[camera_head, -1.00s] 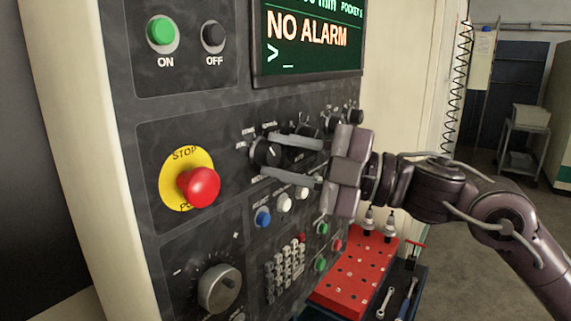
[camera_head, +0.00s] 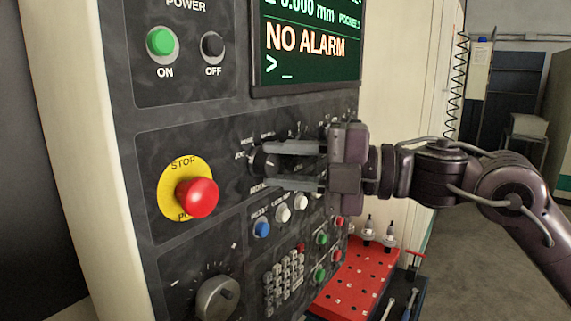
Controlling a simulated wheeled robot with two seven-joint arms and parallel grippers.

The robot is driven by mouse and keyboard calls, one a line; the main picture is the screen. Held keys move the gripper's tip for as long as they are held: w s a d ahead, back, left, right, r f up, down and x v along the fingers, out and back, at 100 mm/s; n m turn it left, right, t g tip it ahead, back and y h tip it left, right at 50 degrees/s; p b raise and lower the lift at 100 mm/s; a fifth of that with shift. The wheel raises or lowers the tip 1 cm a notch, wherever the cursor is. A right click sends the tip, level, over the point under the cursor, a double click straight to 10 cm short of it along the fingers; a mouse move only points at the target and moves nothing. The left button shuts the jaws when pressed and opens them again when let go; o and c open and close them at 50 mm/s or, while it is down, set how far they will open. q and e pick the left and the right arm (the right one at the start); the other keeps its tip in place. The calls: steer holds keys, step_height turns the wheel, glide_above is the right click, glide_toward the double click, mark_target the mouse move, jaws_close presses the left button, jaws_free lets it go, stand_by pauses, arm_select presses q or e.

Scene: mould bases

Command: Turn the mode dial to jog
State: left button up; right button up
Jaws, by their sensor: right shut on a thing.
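The mode dial (camera_head: 262,162) is a small black knob on the dark control panel, right of the red stop button. Small white labels surround it, too small to read with certainty. My right gripper (camera_head: 268,166) comes in from the right, with one grey finger above the dial and one below. It is shut on the dial at the fingertips. The fingers and palm hide part of the dial and the knobs behind it. My left gripper is not in view.
The red stop button (camera_head: 197,197) sticks out just left of the dial. Blue and white buttons (camera_head: 283,213) and a keypad (camera_head: 284,283) sit below. The screen (camera_head: 307,45) reads NO ALARM. A red tool tray (camera_head: 352,285) stands beyond the panel at lower right.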

steer(key=o, duration=1)
steer(key=shift+d, duration=0.1)
steer(key=b+v, duration=0.3)
steer(key=v, duration=0.4)
steer(key=shift+d+b, duration=0.3)
